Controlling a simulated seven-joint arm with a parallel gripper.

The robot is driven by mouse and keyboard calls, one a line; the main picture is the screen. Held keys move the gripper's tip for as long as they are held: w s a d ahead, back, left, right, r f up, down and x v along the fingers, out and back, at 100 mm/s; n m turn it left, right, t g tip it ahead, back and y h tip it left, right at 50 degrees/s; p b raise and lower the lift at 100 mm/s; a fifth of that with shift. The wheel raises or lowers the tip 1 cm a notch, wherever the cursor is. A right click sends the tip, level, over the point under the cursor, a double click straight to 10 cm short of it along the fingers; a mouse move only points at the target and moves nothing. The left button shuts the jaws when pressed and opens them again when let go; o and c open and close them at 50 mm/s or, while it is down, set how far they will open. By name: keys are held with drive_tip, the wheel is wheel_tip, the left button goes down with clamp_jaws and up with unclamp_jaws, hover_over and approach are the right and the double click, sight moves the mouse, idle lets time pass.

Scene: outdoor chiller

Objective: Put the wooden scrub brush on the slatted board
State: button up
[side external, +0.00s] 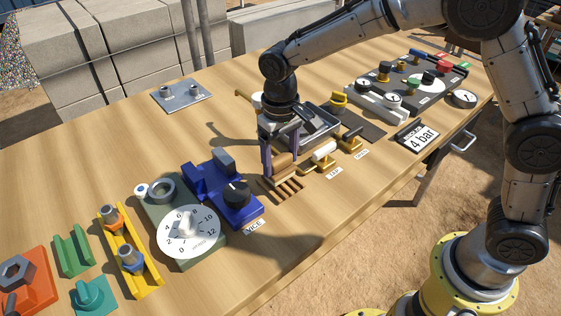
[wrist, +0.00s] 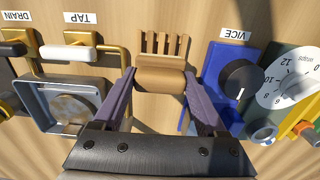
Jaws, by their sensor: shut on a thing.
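The wooden scrub brush (side external: 283,163) is a rounded brown block between the purple fingers of my gripper (side external: 281,168). The wrist view shows the brush (wrist: 160,80) held crosswise between both fingertips (wrist: 160,76); my gripper is shut on it. The slatted board (side external: 288,190) is a small wooden rack lying on the table below the brush. In the wrist view the board's slats (wrist: 166,43) stick out past the brush, which hides the rest of the board. I cannot tell whether the brush touches the board.
The blue vice (side external: 228,192) with a black knob stands close on the left. The white-handled tap (side external: 323,153) is close on the right, and a grey metal basin (side external: 316,124) is behind it. The dial box (side external: 185,232) stands beyond the vice. Bare table lies in front of the board.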

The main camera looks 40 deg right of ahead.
sight(281, 157)
drive_tip(key=shift+f, duration=0.7)
drive_tip(key=shift+f, duration=0.15)
drive_tip(key=o, duration=1.1)
wheel_tip(281, 157, up, 12)
drive_tip(key=shift+r, duration=0.2)
drive_tip(key=s+d+r+t, duration=0.2)
drive_tip(key=s+d+r, duration=0.3)
drive_tip(key=s+d, duration=0.2)
drive_tip(key=s+d+f+t, duration=0.1)
drive_tip(key=s+d, duration=0.1)
drive_tip(key=s, duration=0.4)
drive_tip(key=s+d+f+t, duration=0.1)
drive_tip(key=s+d, duration=0.2)
drive_tip(key=s, duration=0.3)
drive_tip(key=s+d+f+t, duration=0.1)
drive_tip(key=s+d, duration=0.2)
drive_tip(key=s, duration=0.3)
drive_tip(key=shift+d+f+t, duration=0.15)
drive_tip(key=shift+d+t, duration=0.1)
drive_tip(key=shift+t, duration=0.05)
